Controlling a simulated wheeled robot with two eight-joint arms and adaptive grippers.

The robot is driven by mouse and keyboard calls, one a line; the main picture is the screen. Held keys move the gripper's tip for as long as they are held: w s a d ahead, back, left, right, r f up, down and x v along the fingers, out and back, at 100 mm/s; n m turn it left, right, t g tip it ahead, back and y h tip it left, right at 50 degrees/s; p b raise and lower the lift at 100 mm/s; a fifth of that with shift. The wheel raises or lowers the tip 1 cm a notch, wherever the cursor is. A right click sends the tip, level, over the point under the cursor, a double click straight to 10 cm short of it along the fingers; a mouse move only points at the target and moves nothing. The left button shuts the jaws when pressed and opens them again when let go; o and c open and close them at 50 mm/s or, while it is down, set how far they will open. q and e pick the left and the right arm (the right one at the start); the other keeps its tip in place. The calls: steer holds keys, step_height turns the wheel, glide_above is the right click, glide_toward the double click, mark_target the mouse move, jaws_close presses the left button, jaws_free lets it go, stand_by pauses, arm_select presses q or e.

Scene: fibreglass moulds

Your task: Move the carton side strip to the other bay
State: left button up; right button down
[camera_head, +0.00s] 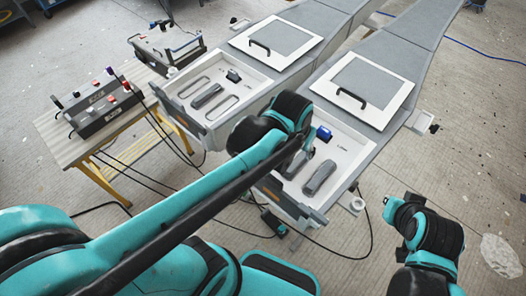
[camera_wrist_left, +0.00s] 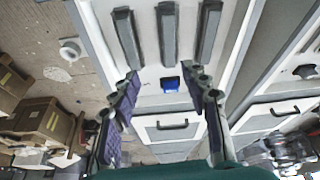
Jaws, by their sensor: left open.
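In the left wrist view three dark grey strips lie side by side in the right-hand mould's bay. The one on the carton side (camera_wrist_left: 127,38) is leftmost, beyond the middle strip (camera_wrist_left: 166,35) and the far strip (camera_wrist_left: 208,32). In the head view the carton side strip (camera_head: 320,178) is in the near bay; my left arm hides the other two. My left gripper (camera_wrist_left: 166,80) is open and empty above this bay, with a blue block (camera_wrist_left: 171,84) showing between its fingers. The other bay (camera_head: 177,84) holds one dark strip (camera_head: 207,96) between two outlined slots. My right arm shows at lower right; its jaws are unclear.
Lids with black handles (camera_head: 360,88) cover the moulds behind the bays. A yellow-legged bench (camera_head: 60,150) with control boxes stands at left, cables on the floor. Cardboard cartons (camera_wrist_left: 45,122) stand at left in the left wrist view. A white knob (camera_head: 355,204) juts from the mould's side.

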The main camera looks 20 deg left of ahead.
arm_select(q)
steer(key=s+a+r+n+t, duration=0.1)
steer(key=s+a+n+t, duration=0.1)
steer(key=s+a, duration=0.5)
steer(key=shift+a+r+t+y, duration=0.35)
steer(key=shift+a+t, duration=0.35)
steer(key=shift+a, duration=0.35)
steer(key=shift+f, duration=0.15)
step_height(320, 180, down, 9)
steer(key=b, duration=0.9)
